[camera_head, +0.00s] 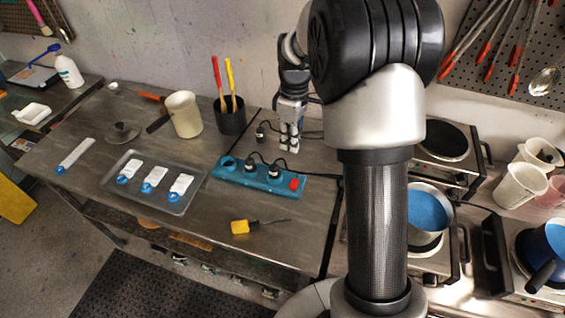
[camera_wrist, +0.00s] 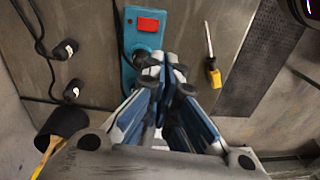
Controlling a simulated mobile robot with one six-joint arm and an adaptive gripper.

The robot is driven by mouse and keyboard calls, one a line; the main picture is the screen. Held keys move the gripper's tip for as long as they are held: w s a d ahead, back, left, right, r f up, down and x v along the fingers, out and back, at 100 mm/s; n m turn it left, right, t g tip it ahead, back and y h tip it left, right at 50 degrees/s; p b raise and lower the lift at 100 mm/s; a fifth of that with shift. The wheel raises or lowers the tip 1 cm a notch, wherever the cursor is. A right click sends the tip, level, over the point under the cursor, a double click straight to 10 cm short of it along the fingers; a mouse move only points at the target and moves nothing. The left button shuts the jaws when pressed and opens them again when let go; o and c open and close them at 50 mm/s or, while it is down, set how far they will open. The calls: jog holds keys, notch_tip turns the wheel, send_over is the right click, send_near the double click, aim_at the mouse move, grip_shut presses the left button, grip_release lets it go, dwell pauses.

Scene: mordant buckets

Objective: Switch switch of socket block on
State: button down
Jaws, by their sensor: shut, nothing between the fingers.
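The teal socket block (camera_head: 232,175) lies on the metal table with two black plugs in it. Its red switch (camera_head: 294,184) is at the right end. In the wrist view the socket block (camera_wrist: 129,74) runs down behind my fingers, and the red switch (camera_wrist: 148,24) shows clear just beyond them. I cannot tell which way the switch is set. My gripper (camera_head: 289,150) is shut and empty, pointing down above the back of the block near its switch end. In the wrist view its fingertips (camera_wrist: 163,61) hide part of the block.
A yellow-handled tool (camera_head: 240,227) lies in front of the block. A tray (camera_head: 176,207) with blue-tipped white packets is to the left. A black pot of brushes (camera_head: 230,117) and a beige jug (camera_head: 184,114) stand behind. Hot plates (camera_head: 441,141) are at right. Black cords lie behind the block.

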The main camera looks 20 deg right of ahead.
aim_at(288, 188)
jog(key=shift+w+d+f+n, duration=0.15)
jog(key=shift+w+d+f, duration=0.05)
jog(key=shift+f, duration=0.3)
jog(key=shift+w+d+f+n, duration=0.15)
jog(key=shift+w+f, duration=0.1)
jog(key=shift+f, duration=0.3)
jog(key=shift+w+d+f+n, duration=0.1)
jog(key=shift+w+d+f, duration=0.1)
jog(key=shift+f, duration=0.3)
jog(key=f+b, duration=0.1)
jog(key=f, duration=0.3)
jog(key=s+f+b, duration=0.1)
jog(key=f, duration=0.4)
jog(key=a+f+b, duration=0.1)
jog(key=f, duration=0.3)
jog(key=shift+s+a+f, duration=0.1)
jog(key=shift+s+f, duration=0.05)
jog(key=shift+f, duration=0.25)
jog(key=shift+s+a+f+g, duration=0.1)
jog(key=shift+s+f+g, duration=0.15)
jog(key=shift+f, duration=0.3)
jog(key=shift+r, duration=0.15)
jog(key=shift+w, duration=0.1)
